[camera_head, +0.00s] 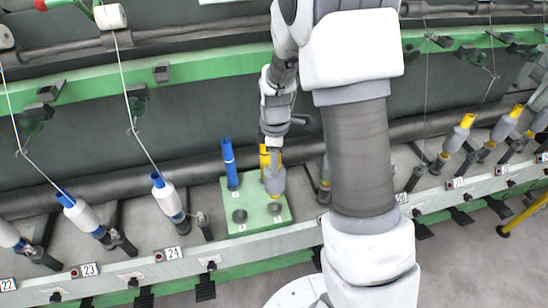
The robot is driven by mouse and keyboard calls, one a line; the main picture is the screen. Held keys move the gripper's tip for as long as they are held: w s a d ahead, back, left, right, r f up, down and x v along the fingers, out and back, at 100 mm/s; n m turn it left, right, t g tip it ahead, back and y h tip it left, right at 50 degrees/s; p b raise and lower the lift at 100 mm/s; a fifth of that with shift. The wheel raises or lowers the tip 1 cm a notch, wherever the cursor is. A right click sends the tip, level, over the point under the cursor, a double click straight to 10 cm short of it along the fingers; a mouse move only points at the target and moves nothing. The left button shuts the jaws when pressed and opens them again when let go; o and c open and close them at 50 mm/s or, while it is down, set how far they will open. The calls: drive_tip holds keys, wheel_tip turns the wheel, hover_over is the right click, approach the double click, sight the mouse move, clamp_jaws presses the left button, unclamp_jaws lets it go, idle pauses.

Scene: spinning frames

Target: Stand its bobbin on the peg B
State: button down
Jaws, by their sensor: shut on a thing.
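My gripper (270,142) points down over a green board (259,225) and is shut on the yellow top of a bobbin (274,181). This bobbin has a grey wound body and hangs roughly upright, slightly tilted, its lower end just above or at the front right peg (275,209); I cannot tell whether they touch. A blue bare bobbin (230,165) stands at the back left of the board. A short dark peg (239,215) at the front left is empty. The small labels on the board are too small to read, so I cannot tell which peg is B.
Spindles with white bobbins on blue tubes (168,197) line the rail at left, near plates 23 and 24. Grey bobbins with yellow tops (459,133) stand at right. Threads (128,90) hang at left. My arm hides the rail right of the board.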

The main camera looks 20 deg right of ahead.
drive_tip(key=shift+f+b, duration=2.4)
drive_tip(key=shift+f, duration=0.95)
drive_tip(key=shift+f+b, duration=0.3)
drive_tip(key=shift+c, duration=2.1)
unclamp_jaws()
wheel_tip(320, 180, up, 17)
drive_tip(key=shift+r+p, duration=0.1)
drive_tip(key=shift+p, duration=0.95)
drive_tip(key=shift+r, duration=0.15)
